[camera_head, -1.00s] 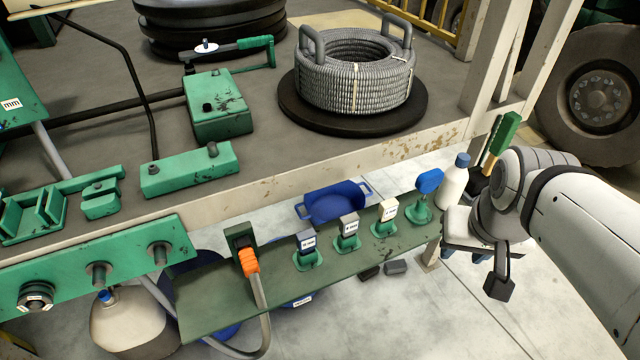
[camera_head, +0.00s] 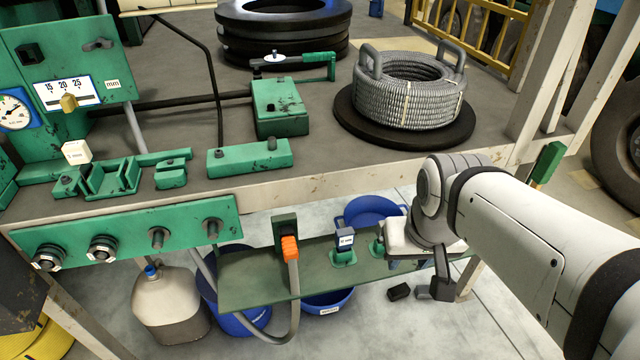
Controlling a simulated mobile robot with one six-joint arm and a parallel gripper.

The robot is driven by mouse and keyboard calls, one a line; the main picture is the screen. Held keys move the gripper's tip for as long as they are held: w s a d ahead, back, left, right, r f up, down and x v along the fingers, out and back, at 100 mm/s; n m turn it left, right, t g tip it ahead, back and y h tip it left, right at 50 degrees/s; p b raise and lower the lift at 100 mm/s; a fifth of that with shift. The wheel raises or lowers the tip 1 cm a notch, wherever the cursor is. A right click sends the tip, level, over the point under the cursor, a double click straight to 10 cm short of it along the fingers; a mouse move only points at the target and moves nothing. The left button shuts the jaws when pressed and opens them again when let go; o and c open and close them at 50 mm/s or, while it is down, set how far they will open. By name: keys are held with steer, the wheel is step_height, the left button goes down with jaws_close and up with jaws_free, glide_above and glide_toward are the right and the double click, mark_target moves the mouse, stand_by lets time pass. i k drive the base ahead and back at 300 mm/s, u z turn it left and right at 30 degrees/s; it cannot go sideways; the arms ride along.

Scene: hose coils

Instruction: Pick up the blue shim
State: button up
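A small blue-grey block with a white label (camera_head: 344,238), which looks like the blue shim, stands upright in a green holder (camera_head: 343,257) on the low green shelf (camera_head: 250,292). The label is too small to read surely. My gripper (camera_head: 440,285) hangs at the right end of the shelf, right of the block and apart from it. One dark finger shows; the other is hidden, so its opening cannot be told. A second green holder (camera_head: 377,247) is partly covered by my wrist, and whatever stands farther right on the shelf is hidden.
An orange-handled hose nozzle (camera_head: 290,247) stands left of the block. The workbench edge (camera_head: 330,186) overhangs behind the shelf. A white block (camera_head: 76,152) sits on the bench's green fixtures. A coiled hose (camera_head: 408,95) lies on the bench. Blue tubs (camera_head: 372,211) are beyond the shelf.

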mark_target(344, 237)
steer(key=z, duration=0.05)
steer(key=i, duration=0.3)
steer(key=z, duration=1.15)
steer(key=k, duration=1.35)
steer(key=u, duration=0.45)
steer(key=i, duration=1)
steer(key=u, duration=0.05)
